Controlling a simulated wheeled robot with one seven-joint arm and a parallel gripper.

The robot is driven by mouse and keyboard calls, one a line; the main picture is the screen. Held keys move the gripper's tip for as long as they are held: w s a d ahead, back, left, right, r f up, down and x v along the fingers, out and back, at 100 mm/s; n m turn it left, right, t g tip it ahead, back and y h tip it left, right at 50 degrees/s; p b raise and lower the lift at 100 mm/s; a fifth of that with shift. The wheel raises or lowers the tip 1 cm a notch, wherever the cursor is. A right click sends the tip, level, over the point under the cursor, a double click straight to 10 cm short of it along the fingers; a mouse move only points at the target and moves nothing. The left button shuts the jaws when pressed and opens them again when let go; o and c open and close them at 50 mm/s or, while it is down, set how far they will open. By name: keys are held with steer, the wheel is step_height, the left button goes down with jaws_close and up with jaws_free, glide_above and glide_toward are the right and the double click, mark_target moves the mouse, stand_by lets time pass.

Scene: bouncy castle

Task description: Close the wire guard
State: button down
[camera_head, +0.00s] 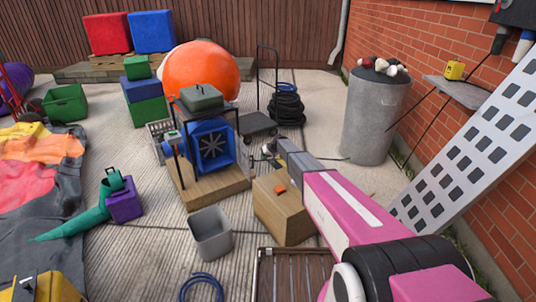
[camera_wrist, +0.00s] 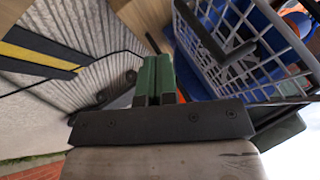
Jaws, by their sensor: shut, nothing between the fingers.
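The blue blower fan (camera_head: 212,145) stands in a dark frame on a wooden base. A grey wire grid that looks like the wire guard (camera_head: 158,134) shows at the fan's left side in the head view, partly hidden by the frame. In the wrist view a grey wire guard (camera_wrist: 262,62) fills the upper right, with blue housing behind it and a dark bar crossing it. My gripper (camera_head: 266,150) is to the right of the fan, apart from it. In the wrist view its green fingers (camera_wrist: 154,78) are shut together and empty, left of the guard.
A wooden box (camera_head: 283,212) stands below my arm, and a grey bin (camera_head: 210,233) in front of the base. A black trolley (camera_head: 260,124) and coiled hose (camera_head: 286,108) are behind. A grey drum (camera_head: 373,118) stands right.

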mark_target(245, 156)
steer(key=shift+s+a+f, duration=0.1)
steer(key=shift+s+a, duration=0.1)
steer(key=shift+a, duration=0.5)
steer(key=shift+s+a, duration=0.15)
steer(key=shift+a, duration=0.5)
steer(key=shift+s+a+f, duration=0.1)
steer(key=shift+s+a, duration=0.1)
steer(key=shift+a, duration=0.5)
